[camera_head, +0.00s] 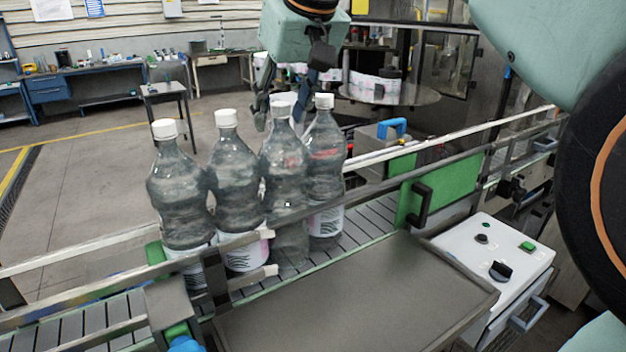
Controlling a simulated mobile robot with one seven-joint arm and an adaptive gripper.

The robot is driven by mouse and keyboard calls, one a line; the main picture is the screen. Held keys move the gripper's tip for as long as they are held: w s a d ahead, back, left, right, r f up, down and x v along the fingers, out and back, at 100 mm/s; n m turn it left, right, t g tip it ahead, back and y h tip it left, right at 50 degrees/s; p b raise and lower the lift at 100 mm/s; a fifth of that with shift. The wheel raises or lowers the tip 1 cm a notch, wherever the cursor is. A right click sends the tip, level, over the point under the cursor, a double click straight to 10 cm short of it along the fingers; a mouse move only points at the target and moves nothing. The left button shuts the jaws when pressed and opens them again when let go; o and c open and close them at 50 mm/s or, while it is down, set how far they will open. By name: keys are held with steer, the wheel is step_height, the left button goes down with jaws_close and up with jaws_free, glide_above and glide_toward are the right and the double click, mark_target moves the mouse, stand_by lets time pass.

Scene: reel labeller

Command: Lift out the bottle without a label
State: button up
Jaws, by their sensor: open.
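Several clear bottles with white caps stand upright in a row on the conveyor (105,318). The third from the left is the bottle without a label (287,190); its lower body is bare and see-through. The first bottle (178,190), the second bottle (236,180) and the rightmost bottle (326,160) carry white printed labels low down. My gripper (281,115) points down with its fingers open at the height of the unlabelled bottle's cap. The fingers show on either side of that cap; whether they touch it cannot be told.
Metal guide rails (400,180) run along both sides of the conveyor. A green plate with a black handle (421,200) stands on the right. A flat grey metal plate (370,295) and a white control box (495,255) are in front. Labelled reels (375,88) lie behind.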

steer(key=shift+f, duration=0.1)
jaws_close()
stand_by(0.3)
steer(key=shift+f, duration=0.1)
steer(key=shift+r, duration=0.2)
